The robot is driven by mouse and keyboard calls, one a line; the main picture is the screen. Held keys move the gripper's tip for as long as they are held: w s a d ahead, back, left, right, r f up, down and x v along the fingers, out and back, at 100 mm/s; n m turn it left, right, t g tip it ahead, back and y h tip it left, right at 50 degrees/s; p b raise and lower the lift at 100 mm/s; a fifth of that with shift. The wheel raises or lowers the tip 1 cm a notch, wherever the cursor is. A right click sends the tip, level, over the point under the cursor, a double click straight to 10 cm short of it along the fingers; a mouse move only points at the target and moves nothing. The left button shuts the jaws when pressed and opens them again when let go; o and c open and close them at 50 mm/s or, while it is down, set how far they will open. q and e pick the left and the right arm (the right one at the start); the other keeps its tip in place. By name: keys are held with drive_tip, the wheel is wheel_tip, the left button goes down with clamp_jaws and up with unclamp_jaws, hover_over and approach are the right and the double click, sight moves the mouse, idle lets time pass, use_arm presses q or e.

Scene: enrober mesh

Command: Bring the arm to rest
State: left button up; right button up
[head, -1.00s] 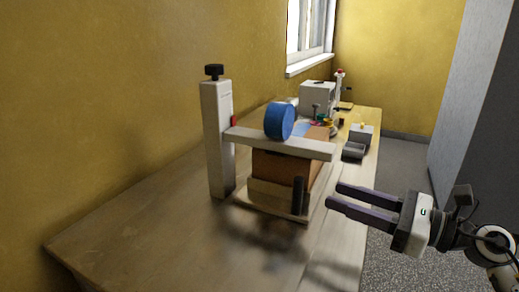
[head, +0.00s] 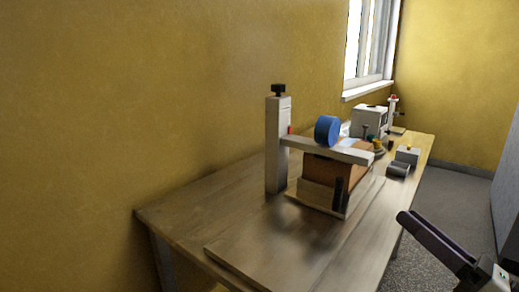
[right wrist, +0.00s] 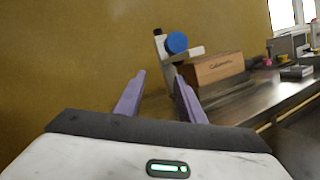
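My right gripper (head: 405,217) is at the lower right of the head view, beyond the bench's right edge and partly cut off by the frame. In the right wrist view its two fingers (right wrist: 160,80) are spread apart with nothing between them. The bench-top machine stands clear of the fingers. It has a white post (head: 278,145) with a black knob, a white crossbar (head: 326,148) and a blue disc (head: 327,130). My left gripper is in neither current view.
A brown box (head: 331,170) sits under the crossbar; it also shows in the right wrist view (right wrist: 212,69). The wooden bench (head: 225,205) runs along a yellow wall. A white machine (head: 368,121) and small grey items (head: 407,155) stand farther back. The bench's near left is clear.

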drive_tip(key=d+f+m+t+h, duration=0.35)
drive_tip(key=d+m+h, duration=0.25)
drive_tip(key=m+h, duration=0.8)
drive_tip(key=s+f+m+g+h, duration=0.1)
drive_tip(key=s+f+m+g, duration=0.25)
drive_tip(key=f+m, duration=0.45)
drive_tip(key=s+f+m+g+h, duration=0.1)
drive_tip(key=s+f+m+g, duration=0.25)
drive_tip(key=f+m, duration=0.4)
drive_tip(key=s+a+f+m+g+y, duration=0.3)
drive_tip(key=s+a+f+g, duration=0.3)
drive_tip(key=s, duration=0.3)
drive_tip(key=s+a+f+m+g+y, duration=0.25)
drive_tip(key=s+a+f+g, duration=0.3)
drive_tip(key=s+f, duration=0.3)
drive_tip(key=w+a+f+t+y+p, duration=0.1)
drive_tip(key=w+a+f+t+y, duration=0.1)
drive_tip(key=a+f+t, duration=0.3)
wheel_tip(320, 180, down, 3)
drive_tip(key=shift+w+a+f+t+p, duration=0.15)
drive_tip(key=shift+w+a+t+p, duration=0.2)
drive_tip(key=shift+w+a, duration=0.5)
